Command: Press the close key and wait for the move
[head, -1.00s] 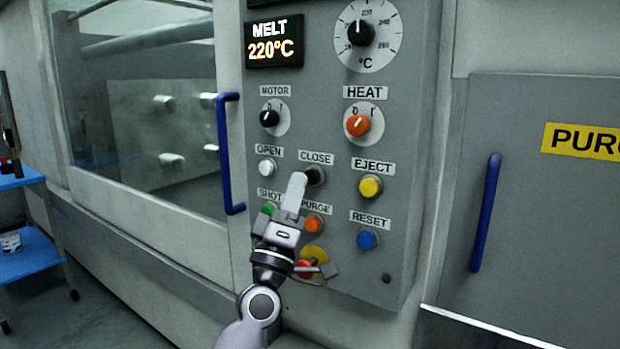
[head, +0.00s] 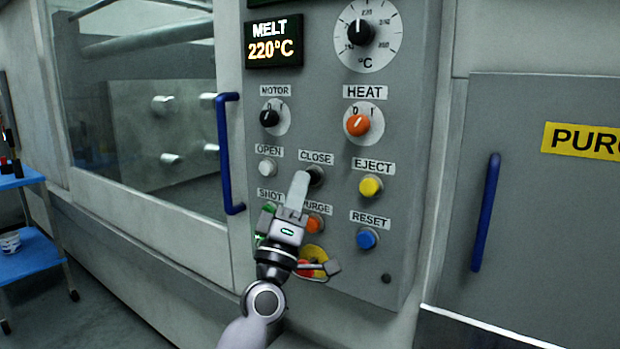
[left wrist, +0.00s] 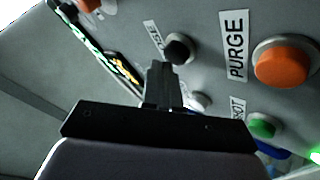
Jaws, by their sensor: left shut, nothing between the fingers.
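The close key is a black round button (head: 316,176) under its CLOSE label on the grey control panel. It also shows in the left wrist view (left wrist: 179,48). My left gripper (head: 298,185) is shut and empty, its fingertips pointing up at the key. In the head view the fingertips overlap the key's left edge. In the left wrist view the fingers (left wrist: 160,85) end close beside the black button; I cannot tell whether they touch it. Behind the window, a grey plate with pins (head: 150,130) is visible. My right gripper is not in view.
Around the key are a white open button (head: 267,167), a yellow eject button (head: 370,186), an orange purge button (head: 316,222) and a blue reset button (head: 367,238). A blue door handle (head: 228,150) stands left of the panel. The display (head: 273,41) reads MELT 220°C.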

